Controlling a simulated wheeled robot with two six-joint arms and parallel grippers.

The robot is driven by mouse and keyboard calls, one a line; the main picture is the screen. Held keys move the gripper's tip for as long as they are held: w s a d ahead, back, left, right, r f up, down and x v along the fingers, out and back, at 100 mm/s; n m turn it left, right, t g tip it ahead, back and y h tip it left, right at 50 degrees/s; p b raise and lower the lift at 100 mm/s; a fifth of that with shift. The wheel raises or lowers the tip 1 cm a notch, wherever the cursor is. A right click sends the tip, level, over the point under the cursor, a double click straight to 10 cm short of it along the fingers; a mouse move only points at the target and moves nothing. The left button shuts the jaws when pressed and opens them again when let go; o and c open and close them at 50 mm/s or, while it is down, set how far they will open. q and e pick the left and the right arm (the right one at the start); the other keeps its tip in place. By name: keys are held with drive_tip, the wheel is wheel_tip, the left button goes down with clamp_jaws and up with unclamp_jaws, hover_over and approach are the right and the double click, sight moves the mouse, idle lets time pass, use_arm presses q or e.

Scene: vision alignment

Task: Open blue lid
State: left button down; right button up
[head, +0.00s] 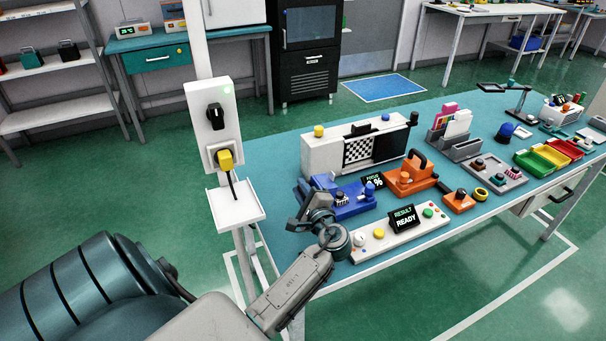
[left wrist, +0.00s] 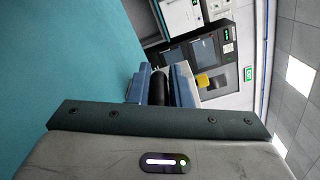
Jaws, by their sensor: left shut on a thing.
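A blue device (head: 355,208) stands at the near left of the teal table, with a dark knob (head: 341,198) and a small blue knob (head: 369,188) on it. A blue part (head: 323,181) shows at its left end, partly behind my gripper; I cannot tell whether this is the lid or how far it is tilted. My left gripper (head: 308,199) is at this left end. In the left wrist view, its fingers (left wrist: 160,82) are shut on a black cylindrical handle (left wrist: 158,89). The handle's link to the lid is hidden. My right gripper is not in view.
A white panel with a "READY" display (head: 404,218) lies just right of my left wrist. An orange device (head: 408,180) and a white checkerboard unit (head: 350,148) stand close by. A white post with a yellow plug (head: 225,160) rises left of the table.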

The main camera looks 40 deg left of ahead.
use_arm(q)
drive_tip(key=shift+f, duration=0.15)
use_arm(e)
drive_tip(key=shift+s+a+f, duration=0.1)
